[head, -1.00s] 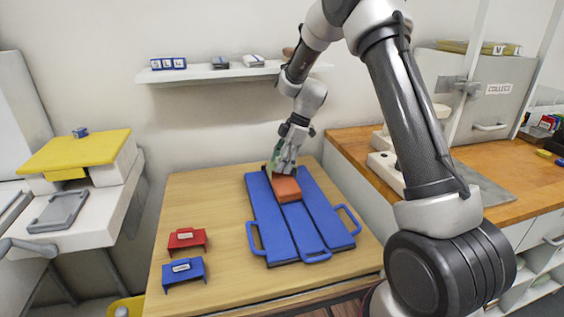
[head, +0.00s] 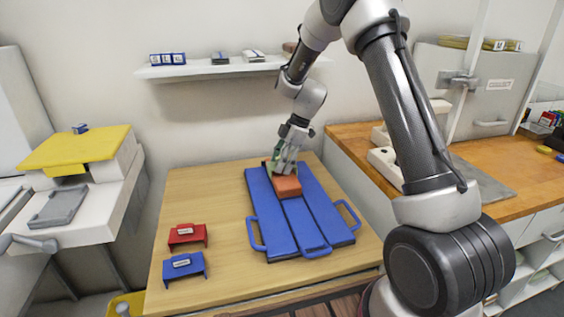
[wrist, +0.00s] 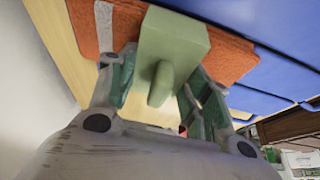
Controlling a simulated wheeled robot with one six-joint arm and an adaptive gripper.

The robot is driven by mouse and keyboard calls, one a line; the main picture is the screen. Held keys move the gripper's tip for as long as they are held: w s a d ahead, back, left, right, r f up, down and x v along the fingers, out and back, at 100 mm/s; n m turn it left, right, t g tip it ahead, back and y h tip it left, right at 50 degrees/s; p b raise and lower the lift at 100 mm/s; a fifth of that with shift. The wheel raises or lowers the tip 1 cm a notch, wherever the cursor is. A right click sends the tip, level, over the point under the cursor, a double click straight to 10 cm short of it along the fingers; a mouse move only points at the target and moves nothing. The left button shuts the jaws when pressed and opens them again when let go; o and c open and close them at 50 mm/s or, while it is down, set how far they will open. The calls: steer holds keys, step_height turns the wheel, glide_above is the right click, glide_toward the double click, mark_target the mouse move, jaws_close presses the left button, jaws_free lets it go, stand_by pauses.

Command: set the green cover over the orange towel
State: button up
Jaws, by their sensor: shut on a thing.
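The orange towel (head: 287,187) lies folded on the blue boards at the back of the wooden table. It also shows in the wrist view (wrist: 228,58), with a pale stripe at its left. The green cover (wrist: 185,40) is a pale block with a knob, in front of the towel in the wrist view. My gripper (wrist: 160,88) is shut on the cover's knob. In the head view my gripper (head: 284,164) is at the towel's far end, and the cover is mostly hidden behind it. I cannot tell whether the cover touches the towel.
Blue boards (head: 282,226) with handles lie under the towel. A red stand (head: 187,235) and a blue stand (head: 184,268) are at the table's front left. A shelf (head: 215,69) hangs behind.

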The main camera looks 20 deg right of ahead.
steer(key=shift+s+f, duration=0.15)
steer(key=shift+f, duration=0.75)
steer(key=shift+c, duration=0.3)
steer(key=o, duration=0.9)
steer(key=shift+f, duration=0.15)
steer(key=o, duration=0.5)
steer(key=shift+r, duration=0.2)
steer(key=shift+r, duration=3.55)
